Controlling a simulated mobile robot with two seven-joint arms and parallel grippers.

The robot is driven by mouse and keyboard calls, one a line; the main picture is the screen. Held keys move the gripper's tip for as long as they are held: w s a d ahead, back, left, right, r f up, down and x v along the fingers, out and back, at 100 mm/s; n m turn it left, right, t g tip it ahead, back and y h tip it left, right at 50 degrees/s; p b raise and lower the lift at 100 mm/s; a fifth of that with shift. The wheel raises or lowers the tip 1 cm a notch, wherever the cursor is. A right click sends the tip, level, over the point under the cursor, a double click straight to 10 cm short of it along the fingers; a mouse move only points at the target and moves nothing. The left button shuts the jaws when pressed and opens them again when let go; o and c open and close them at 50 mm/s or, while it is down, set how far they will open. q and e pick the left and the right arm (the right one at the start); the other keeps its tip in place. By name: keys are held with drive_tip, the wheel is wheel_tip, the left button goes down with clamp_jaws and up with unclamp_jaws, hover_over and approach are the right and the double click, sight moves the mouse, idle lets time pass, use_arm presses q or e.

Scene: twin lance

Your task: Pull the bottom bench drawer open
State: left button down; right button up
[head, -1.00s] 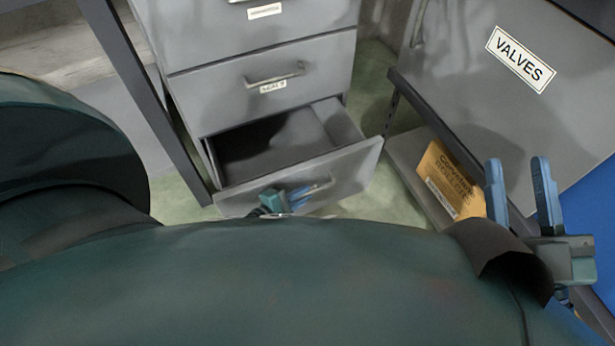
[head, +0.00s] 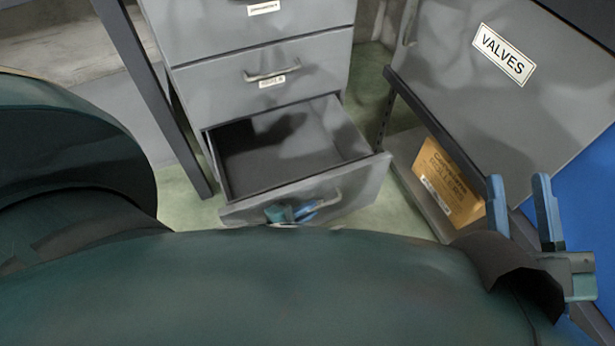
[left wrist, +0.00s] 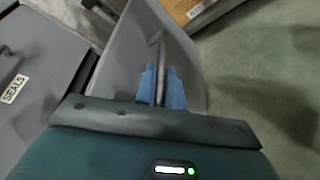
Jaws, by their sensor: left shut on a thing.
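The bottom bench drawer (head: 360,180) is pulled well out of the grey cabinet in the head view, and its inside looks empty. My left gripper (head: 292,213) is at the drawer's front, partly hidden behind my own arm. In the left wrist view its blue fingers (left wrist: 162,88) are shut on the drawer's bar handle (left wrist: 161,60). My right gripper (head: 522,210) is at the right of the head view, its two blue fingers apart with nothing between them.
Two shut drawers are above, the nearer being the middle drawer (head: 225,98). A dark post (head: 150,90) stands left of the cabinet. Green floor shows around the drawer.

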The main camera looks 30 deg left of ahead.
use_arm(q)
drive_tip(key=c, duration=1.5)
unclamp_jaws()
